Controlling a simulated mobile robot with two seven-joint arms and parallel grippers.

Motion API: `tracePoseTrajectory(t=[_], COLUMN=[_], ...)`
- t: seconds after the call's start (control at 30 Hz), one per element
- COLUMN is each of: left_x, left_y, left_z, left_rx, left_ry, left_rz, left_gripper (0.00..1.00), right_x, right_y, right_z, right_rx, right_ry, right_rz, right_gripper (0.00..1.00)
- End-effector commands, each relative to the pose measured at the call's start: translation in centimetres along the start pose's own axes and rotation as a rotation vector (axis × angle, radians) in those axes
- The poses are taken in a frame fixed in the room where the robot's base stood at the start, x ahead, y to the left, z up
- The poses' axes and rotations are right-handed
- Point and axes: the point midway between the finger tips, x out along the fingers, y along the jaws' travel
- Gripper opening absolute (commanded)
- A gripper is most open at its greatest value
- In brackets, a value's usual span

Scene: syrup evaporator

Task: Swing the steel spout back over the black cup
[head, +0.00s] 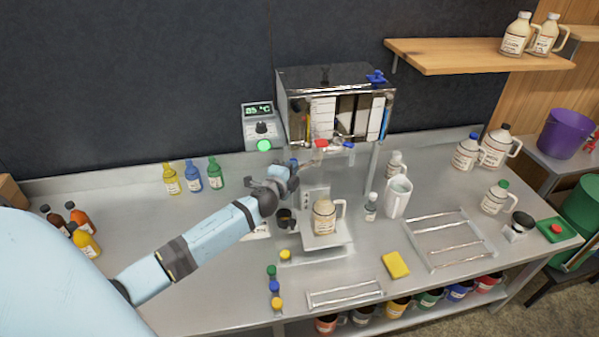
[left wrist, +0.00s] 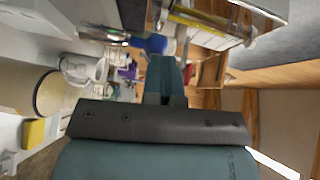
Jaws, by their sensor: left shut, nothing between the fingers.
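My left gripper (head: 290,176) is shut and empty, below the front left of the steel evaporator tank (head: 297,122). In the left wrist view, its closed fingers (left wrist: 166,78) point toward the tank's underside. The black cup (head: 285,217) stands just below and right of my wrist, left of the scale. I cannot clearly make out the steel spout; it may be hidden by or beside my fingers. A blue piece (head: 294,162) shows right by the fingertips. A red valve handle (head: 321,144) and a blue one (head: 349,145) sit under the tank's front.
A labelled jug (head: 324,217) stands on the scale (head: 340,236), close right of the cup. A controller (head: 262,128) reads 85 °C. Small bottles (head: 192,177) stand at the back left. A yellow sponge (head: 396,265) and a wire rack (head: 450,240) lie to the right. The left counter is mostly clear.

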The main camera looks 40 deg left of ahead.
Motion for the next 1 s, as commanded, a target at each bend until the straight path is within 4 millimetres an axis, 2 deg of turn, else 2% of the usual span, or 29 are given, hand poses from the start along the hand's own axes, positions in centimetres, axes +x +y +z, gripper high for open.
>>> tracePoseTrajectory(t=[0.1, 0.43, 1.0], left_x=[0.5, 1.5, 2.0], left_y=[-0.1, -0.2, -0.3], left_z=[1.1, 2.8, 3.5], left_rx=[0.010, 0.005, 0.006], left_ry=[0.098, 0.098, 0.096], left_rz=[0.006, 0.007, 0.007], left_gripper=[0.00, 0.00, 0.00], right_x=[0.1, 0.2, 0.2], right_y=[-0.1, -0.2, -0.1], right_z=[0.2, 0.5, 0.5], right_rx=[0.000, 0.001, 0.001], right_ry=[0.000, -0.001, -0.002], right_rz=[-0.001, -0.003, -0.002], right_gripper=[0.00, 0.00, 0.00])
